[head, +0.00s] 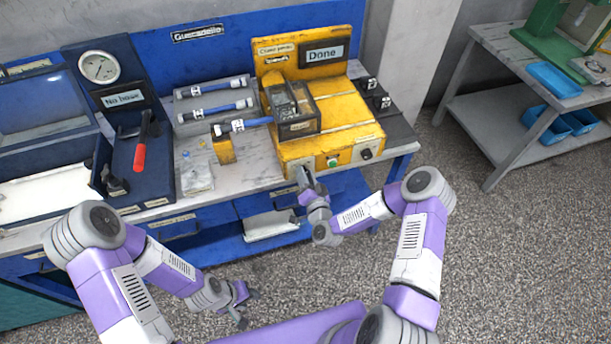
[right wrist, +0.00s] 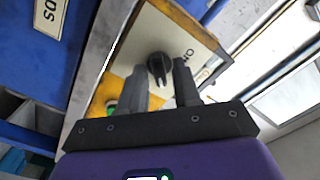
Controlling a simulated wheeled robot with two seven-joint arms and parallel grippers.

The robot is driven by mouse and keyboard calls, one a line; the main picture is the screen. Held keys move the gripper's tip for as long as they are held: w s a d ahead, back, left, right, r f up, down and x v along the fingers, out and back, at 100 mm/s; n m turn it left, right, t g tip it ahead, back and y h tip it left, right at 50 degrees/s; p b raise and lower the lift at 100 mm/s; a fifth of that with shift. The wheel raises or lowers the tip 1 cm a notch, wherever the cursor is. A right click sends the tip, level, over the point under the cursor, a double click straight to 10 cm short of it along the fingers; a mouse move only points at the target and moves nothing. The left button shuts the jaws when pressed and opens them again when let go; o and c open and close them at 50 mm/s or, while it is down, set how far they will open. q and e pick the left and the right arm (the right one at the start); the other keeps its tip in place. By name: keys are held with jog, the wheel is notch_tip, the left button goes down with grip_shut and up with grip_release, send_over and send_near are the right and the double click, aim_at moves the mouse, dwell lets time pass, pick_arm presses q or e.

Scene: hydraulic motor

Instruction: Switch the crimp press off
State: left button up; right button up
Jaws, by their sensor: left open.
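The yellow crimp press (head: 335,125) stands at the right end of the bench, with a display (head: 325,54) reading "Done". In the right wrist view a black rotary knob (right wrist: 158,67) sits on a pale plate with lettering like "ON" beside it. My right gripper (head: 304,174) is at the press's lower left front corner and covers that spot in the head view. Its two fingers, seen in the right wrist view (right wrist: 160,85), flank the knob closely; I cannot tell whether they touch it. My left gripper (head: 249,308) is open and empty, low over the floor in front of the bench.
A green button (head: 333,161) and another black knob (head: 366,154) are on the press front. Cylinders on grey racks (head: 212,107) and a red-handled lever (head: 140,150) stand to the left. A side table (head: 500,62) with blue bins is at right. The floor between is clear.

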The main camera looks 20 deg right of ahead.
grip_shut()
jog(key=shift+a+n+b, duration=0.2)
jog(key=shift+n+b, duration=5.4)
jog(key=shift+n, duration=3.4)
jog(key=shift+o, duration=1)
grip_release()
